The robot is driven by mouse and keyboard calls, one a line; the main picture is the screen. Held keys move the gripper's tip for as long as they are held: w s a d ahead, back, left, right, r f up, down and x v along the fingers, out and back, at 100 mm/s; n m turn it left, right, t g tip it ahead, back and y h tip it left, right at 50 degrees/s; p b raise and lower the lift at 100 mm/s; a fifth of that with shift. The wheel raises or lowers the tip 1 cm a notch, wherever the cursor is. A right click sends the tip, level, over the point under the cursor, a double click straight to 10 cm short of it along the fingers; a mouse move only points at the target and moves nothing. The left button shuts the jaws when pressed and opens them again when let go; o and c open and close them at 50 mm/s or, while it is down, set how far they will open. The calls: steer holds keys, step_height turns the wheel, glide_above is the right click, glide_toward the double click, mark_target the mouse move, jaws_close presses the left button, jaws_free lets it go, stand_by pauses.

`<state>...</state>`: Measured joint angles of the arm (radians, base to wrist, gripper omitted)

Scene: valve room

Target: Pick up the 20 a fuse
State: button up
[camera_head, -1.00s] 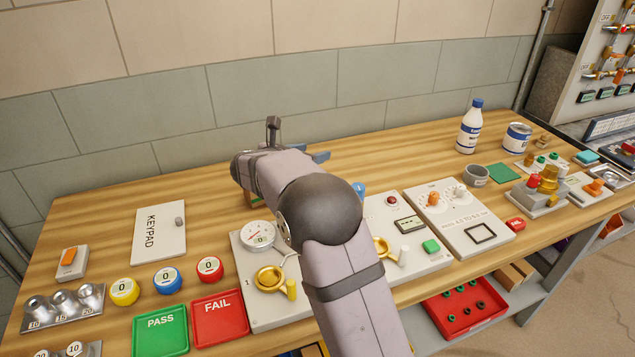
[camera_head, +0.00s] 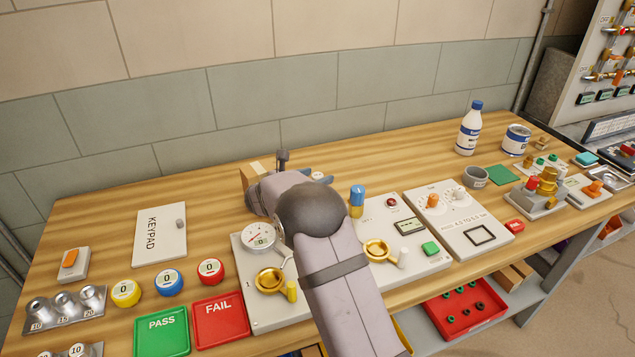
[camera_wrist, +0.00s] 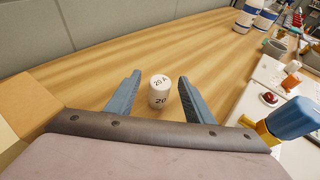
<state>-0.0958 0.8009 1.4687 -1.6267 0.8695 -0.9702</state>
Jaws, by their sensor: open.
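The 20 A fuse (camera_wrist: 159,91) is a small white cylinder with "20 A" on its top and "20" on its side. In the wrist view it stands upright on the wooden bench, between the two blue fingers of my gripper (camera_wrist: 157,92). The fingers are spread, with a visible gap on each side of the fuse. In the head view the fuse (camera_head: 318,175) shows only as a small white top beside my gripper (camera_head: 322,178), which is low over the bench; the arm hides much of the area.
A blue-topped yellow part (camera_head: 357,201) stands on the panel right of my gripper; it looms at right in the wrist view (camera_wrist: 292,118). An open cardboard box (camera_head: 250,173) is close on the left. The bench behind (camera_head: 370,150) is clear toward the wall.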

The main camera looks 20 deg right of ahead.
mark_target(320, 174)
steer(key=shift+p+x, duration=0.85)
steer(key=shift+x, duration=1.6)
steer(key=shift+c, duration=0.3)
steer(key=c, duration=1.1)
